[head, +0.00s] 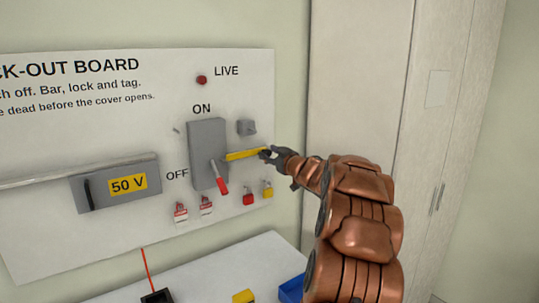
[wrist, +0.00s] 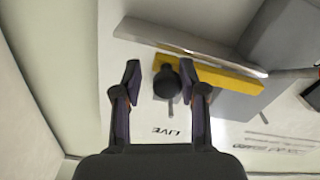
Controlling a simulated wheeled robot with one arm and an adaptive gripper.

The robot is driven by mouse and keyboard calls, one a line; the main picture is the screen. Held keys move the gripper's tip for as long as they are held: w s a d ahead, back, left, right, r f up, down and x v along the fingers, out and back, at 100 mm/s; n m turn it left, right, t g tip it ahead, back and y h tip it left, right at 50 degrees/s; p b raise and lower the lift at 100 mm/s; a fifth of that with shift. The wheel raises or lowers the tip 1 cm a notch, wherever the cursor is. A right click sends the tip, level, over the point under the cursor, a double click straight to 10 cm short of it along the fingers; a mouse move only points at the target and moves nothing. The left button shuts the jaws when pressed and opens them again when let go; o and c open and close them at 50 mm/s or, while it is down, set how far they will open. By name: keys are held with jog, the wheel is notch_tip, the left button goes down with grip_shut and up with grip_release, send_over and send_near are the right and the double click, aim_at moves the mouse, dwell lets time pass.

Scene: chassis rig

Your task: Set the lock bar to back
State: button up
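The yellow lock bar (head: 245,154) sticks out to the right from the grey switch box (head: 207,135) on the board. The red switch handle (head: 221,186) points down, beside the OFF label. My gripper (head: 266,153) is at the bar's right end. In the wrist view the yellow bar (wrist: 225,79) runs behind my gripper (wrist: 160,70), with a black knob (wrist: 167,83) near its end. The knob lies between my two spread fingers. A gap shows on the left finger's side; the right finger looks close to the knob. Contact cannot be told.
A small grey block (head: 246,127) sits on the board above the bar. Red (head: 248,197) and yellow (head: 267,189) padlocks hang below it, with tags (head: 206,206) to their left. A grey 50 V cover (head: 115,185) is at left. A tall cabinet (head: 360,90) stands at right.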

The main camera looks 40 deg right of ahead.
jog(key=shift+o, duration=0.7)
jog(key=shift+a, duration=0.1)
jog(key=s+a, duration=0.1)
jog(key=s, duration=1)
jog(key=shift+s+a, duration=0.35)
jog(key=shift+s, duration=0.05)
jog(key=shift+w+a, duration=0.1)
